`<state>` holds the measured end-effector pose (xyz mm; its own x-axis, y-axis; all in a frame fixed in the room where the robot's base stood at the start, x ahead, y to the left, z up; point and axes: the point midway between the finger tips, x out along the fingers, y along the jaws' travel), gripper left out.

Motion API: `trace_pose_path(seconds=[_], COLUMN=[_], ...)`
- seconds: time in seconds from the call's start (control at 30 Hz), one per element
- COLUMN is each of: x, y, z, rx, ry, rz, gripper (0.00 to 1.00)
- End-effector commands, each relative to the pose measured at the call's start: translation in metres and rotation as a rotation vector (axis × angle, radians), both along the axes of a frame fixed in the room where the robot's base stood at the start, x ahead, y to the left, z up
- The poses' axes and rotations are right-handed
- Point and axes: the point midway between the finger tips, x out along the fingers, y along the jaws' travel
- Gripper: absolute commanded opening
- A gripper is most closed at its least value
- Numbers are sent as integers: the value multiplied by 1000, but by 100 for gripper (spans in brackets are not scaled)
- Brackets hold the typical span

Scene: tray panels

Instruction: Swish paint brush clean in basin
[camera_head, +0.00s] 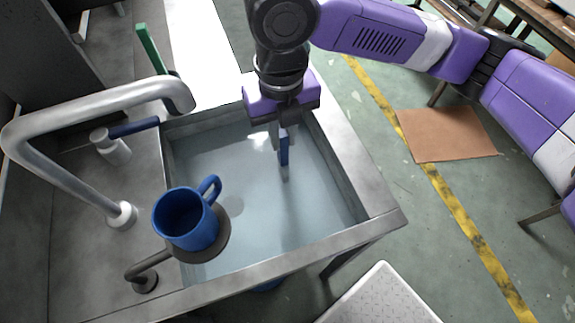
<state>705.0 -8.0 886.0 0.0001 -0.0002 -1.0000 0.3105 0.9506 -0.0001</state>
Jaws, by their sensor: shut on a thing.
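My gripper (277,128) is shut on a paint brush (284,152) with a blue handle and points down over the basin. The brush hangs upright, and its lower end reaches toward or into the water; I cannot tell exactly how deep. The metal basin (345,172) holds clear, bluish water (240,160). The gripper is over the far right part of the basin, near its right wall. The finger tips are partly hidden by the gripper body and the brush.
A blue mug (186,219) stands on a dark round holder (215,243) at the basin's near left. A curved metal faucet (75,115) with a blue lever (134,127) stands left. A green object (149,50) is behind. A white step (380,298) is at the front.

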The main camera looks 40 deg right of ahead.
Motion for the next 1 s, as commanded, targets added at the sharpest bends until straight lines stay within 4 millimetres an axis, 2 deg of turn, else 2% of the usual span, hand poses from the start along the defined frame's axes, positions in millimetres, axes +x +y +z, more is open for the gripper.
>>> trace_pose_path(seconds=[0.23, 0.8, 1.0], x=[-1, -45, -54], y=[1, 15, 17], z=[0, 0, 0], rx=[1, 1, 0], ry=[0, 1, 1], rz=[2, 2, 1], gripper=[0, 0, 0])
